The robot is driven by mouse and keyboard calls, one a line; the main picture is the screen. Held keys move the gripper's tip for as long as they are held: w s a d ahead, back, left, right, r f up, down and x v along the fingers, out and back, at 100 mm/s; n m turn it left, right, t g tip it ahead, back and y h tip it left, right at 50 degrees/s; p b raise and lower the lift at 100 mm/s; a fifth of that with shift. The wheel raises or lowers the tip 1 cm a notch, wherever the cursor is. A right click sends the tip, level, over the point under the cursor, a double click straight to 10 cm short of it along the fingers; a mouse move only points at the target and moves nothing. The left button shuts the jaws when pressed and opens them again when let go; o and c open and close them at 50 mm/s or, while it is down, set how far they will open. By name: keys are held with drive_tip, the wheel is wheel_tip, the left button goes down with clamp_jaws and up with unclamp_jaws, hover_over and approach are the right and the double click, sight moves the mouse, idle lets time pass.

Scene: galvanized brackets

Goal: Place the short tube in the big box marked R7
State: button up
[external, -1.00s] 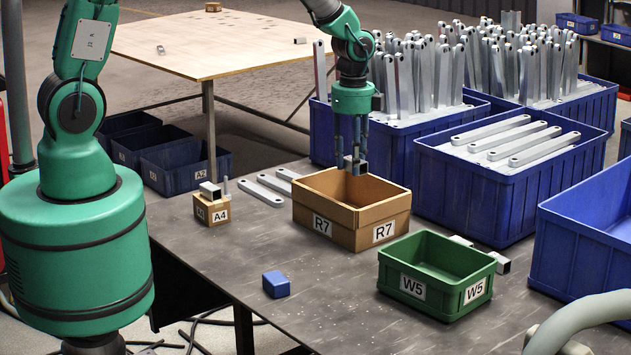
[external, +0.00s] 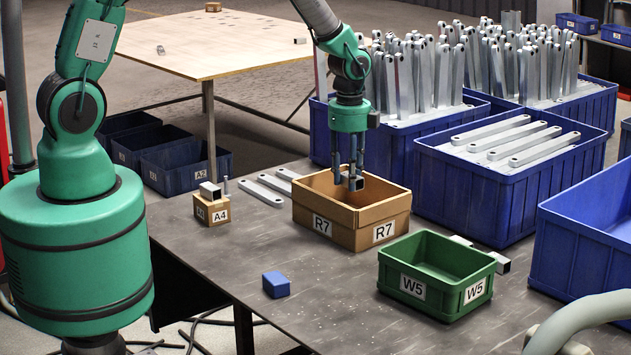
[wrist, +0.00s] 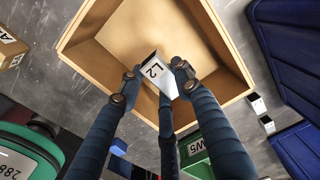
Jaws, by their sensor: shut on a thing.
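My gripper (external: 352,178) is shut on a short tube (external: 356,184), a small grey metal piece. In the wrist view the tube (wrist: 153,68) shows an L2 label and sits between the fingers of my gripper (wrist: 156,80). The big cardboard box marked R7 (external: 341,224) stands open on the dark table. My fingertips and the tube are over its opening, around rim height. In the wrist view the box (wrist: 82,62) surrounds the tube, and the visible part of its floor looks bare.
A green W5 bin (external: 437,290) stands to the right, with metal tubes behind it. A small A4 box (external: 212,211) and flat bars (external: 261,191) lie left. A blue block (external: 276,285) is in front. Blue crates of brackets (external: 508,190) stand behind right.

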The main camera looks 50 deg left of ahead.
drive_tip(key=shift+f+b, duration=0.6)
drive_tip(key=shift+f, duration=2.4)
drive_tip(key=shift+f+b, duration=0.4)
drive_tip(key=shift+f, duration=1.5)
drive_tip(key=shift+f, duration=0.15)
drive_tip(key=o, duration=1.2)
wheel_tip(320, 180, up, 12)
drive_tip(key=p, duration=0.2)
drive_tip(key=shift+p, duration=0.3)
